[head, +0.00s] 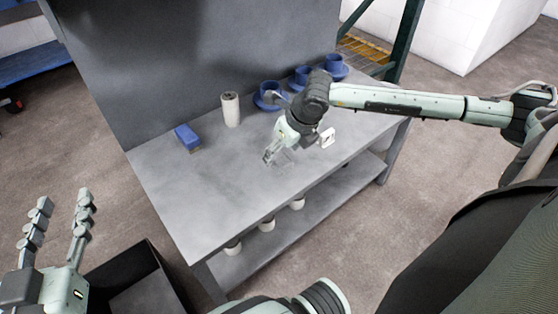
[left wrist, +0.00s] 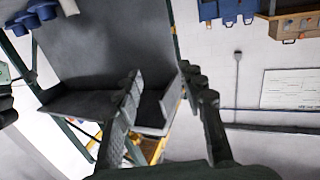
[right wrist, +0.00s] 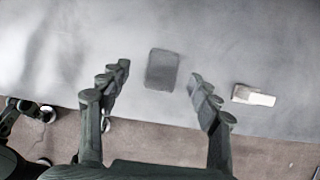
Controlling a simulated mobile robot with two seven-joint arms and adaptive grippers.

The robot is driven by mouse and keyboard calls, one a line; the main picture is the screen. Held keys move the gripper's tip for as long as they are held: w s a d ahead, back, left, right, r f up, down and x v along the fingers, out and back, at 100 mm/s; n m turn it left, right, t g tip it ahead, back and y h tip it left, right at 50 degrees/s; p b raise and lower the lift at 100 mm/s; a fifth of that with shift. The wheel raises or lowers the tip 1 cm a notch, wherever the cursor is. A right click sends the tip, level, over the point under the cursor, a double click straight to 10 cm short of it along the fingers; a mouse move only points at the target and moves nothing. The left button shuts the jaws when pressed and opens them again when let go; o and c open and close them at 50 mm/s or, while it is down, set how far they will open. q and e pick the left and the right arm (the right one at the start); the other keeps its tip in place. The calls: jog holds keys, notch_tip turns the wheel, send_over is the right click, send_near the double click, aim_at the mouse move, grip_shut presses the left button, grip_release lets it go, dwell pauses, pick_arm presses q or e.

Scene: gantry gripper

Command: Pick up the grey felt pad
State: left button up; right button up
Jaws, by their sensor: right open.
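The grey felt pad (right wrist: 162,69) is a dark grey square lying flat on the lighter grey table. In the right wrist view it shows between and just beyond the fingertips of my right gripper (right wrist: 159,73). That gripper is open and empty, with a gap on both sides of the pad. In the head view my right gripper (head: 269,156) hangs over the middle of the table and I cannot clearly make out the pad near it. My left gripper (head: 64,198) is open and empty, off the table at the left; its fingers also show in the left wrist view (left wrist: 160,73).
A small white object (head: 327,138) lies right of my right gripper. A blue block (head: 187,136), a white cylinder (head: 230,109) and blue cups on saucers (head: 268,94) stand toward the back panel. A black bin (head: 140,280) is below the table's left front. The table's left front is clear.

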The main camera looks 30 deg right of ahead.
aim_at(281, 158)
jog(key=x, duration=0.4)
jog(key=shift+s+d+f, duration=0.15)
jog(key=shift+d+f, duration=0.1)
jog(key=shift+f, duration=0.15)
pick_arm(q)
jog(key=shift+d+r+t+h, duration=0.15)
jog(key=shift+d+r+t, duration=0.1)
jog(key=shift+r, duration=0.25)
jog(key=shift+d+r+t+h, duration=0.15)
jog(key=shift+d+r, duration=0.05)
jog(key=shift+r, duration=0.3)
pick_arm(e)
jog(key=c, duration=1.1)
jog(key=shift+c, duration=0.2)
jog(key=shift+r, duration=0.15)
